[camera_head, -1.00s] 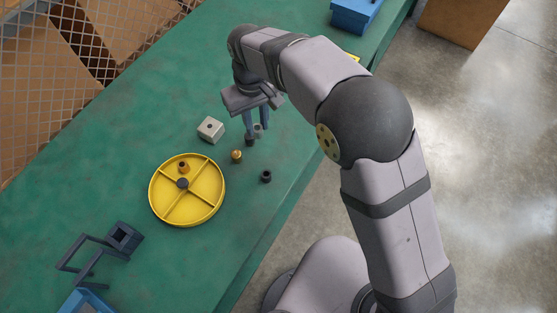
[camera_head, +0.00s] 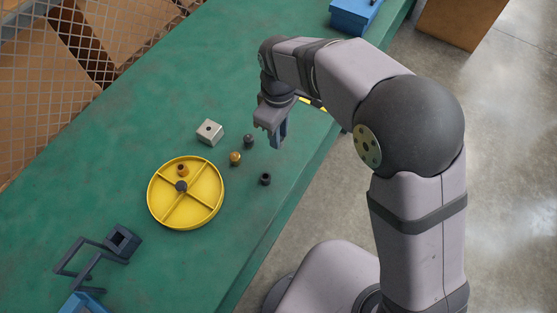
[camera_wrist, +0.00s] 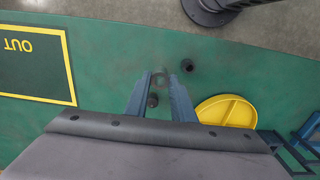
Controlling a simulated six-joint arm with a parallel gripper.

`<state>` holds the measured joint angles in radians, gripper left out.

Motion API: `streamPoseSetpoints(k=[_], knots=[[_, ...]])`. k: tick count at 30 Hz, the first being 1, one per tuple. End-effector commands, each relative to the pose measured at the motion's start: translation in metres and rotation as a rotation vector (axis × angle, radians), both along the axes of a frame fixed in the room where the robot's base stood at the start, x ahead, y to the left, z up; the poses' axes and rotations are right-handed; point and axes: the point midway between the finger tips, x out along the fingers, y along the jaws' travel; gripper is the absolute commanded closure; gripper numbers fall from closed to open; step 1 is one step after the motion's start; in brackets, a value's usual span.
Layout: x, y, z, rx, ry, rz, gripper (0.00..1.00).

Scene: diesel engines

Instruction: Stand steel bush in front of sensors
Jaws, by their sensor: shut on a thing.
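My gripper (camera_head: 279,143) is above the green bench near its right edge, with its fingers pointing down. In the wrist view its fingers (camera_wrist: 160,80) are closed on a small grey ring-like piece (camera_wrist: 160,77), which looks like the steel bush. In the head view the held piece is hidden or too small to make out. A small dark grey upright piece (camera_head: 248,141) and a brass-coloured one (camera_head: 235,158) stand left of my gripper; they may be the sensors. A black hollow bush (camera_head: 265,179) stands apart, nearer the bench edge; it also shows in the wrist view (camera_wrist: 187,65).
A yellow divided round tray (camera_head: 208,214) holds an orange-brown piece (camera_head: 182,170). A pale square block with a hole (camera_head: 210,132) stands behind. A dark bracket-like frame (camera_head: 100,250) lies front left. A yellow-bordered mat marked OUT (camera_wrist: 35,60) is left in the wrist view.

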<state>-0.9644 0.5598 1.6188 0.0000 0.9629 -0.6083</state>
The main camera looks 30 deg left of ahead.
Motion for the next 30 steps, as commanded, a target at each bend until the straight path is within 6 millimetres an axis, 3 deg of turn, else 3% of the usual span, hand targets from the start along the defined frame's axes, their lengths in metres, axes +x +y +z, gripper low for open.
streamPoseSetpoints(k=[5,13,23,30], knots=[[0.000,0.000,-0.013,-0.002,0.002,0.000,1.00],[-0.001,-0.001,-0.052,-0.003,0.002,-0.002,1.00],[0.000,0.000,-0.065,0.000,0.000,-0.003,1.00],[0.000,-0.001,-0.089,-0.003,0.002,-0.003,1.00]])
